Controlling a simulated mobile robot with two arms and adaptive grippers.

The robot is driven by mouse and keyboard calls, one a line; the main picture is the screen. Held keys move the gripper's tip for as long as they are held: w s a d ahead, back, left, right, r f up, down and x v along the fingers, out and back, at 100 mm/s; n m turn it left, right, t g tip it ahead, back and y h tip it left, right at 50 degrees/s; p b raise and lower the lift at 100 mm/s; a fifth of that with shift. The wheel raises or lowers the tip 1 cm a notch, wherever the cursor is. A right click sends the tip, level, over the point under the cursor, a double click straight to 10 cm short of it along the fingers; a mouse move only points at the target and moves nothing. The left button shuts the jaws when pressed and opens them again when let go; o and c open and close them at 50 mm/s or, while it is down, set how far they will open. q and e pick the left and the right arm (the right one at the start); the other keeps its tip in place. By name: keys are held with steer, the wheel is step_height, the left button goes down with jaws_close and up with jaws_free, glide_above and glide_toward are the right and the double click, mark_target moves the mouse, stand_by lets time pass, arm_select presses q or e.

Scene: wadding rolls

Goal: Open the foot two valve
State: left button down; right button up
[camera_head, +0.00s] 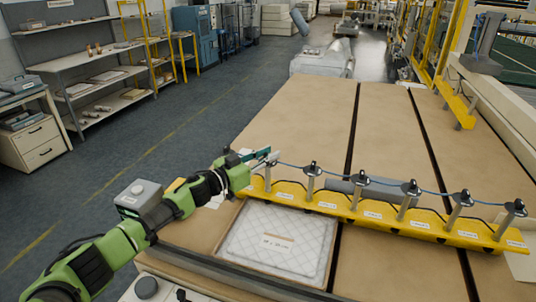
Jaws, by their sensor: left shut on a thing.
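A yellow rail (380,211) with white labels crosses the work table and carries a row of upright valves with dark tops, joined by a thin blue line. The labels are too small to read, so I cannot tell which valve is foot two. My left gripper (264,156) comes in from the left on a green arm. It is shut at the top of the leftmost valve (268,178), whose head it largely hides. The second valve from the left (311,178) stands upright, just right of the gripper and apart from it. My right gripper is not in view.
A quilted white pad (277,243) lies in front of the rail's left part. A grey roll (345,186) lies behind the rail. The brown table top (300,120) beyond is clear. Shelves (85,65) stand at the left, across open floor.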

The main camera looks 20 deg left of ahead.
arm_select(q)
steer(key=shift+d+r+n+t+y+p, duration=0.1)
steer(key=shift+n+t+y+p, duration=0.35)
steer(key=shift+y, duration=0.25)
steer(key=shift+f+n+t+y, duration=0.2)
steer(key=shift+n+t+y, duration=0.15)
steer(key=shift+n+y, duration=0.55)
steer(key=n+y+b, duration=0.1)
steer(key=y, duration=0.2)
steer(key=shift+f+n+t, duration=0.1)
steer(key=shift+n+t, duration=0.2)
steer(key=shift+n, duration=0.05)
steer(key=shift+n+y+b, duration=0.5)
steer(key=shift+y+b, duration=0.3)
steer(key=shift+y, duration=0.4)
steer(key=shift+r, duration=0.2)
steer(key=c, duration=1.8)
jaws_free()
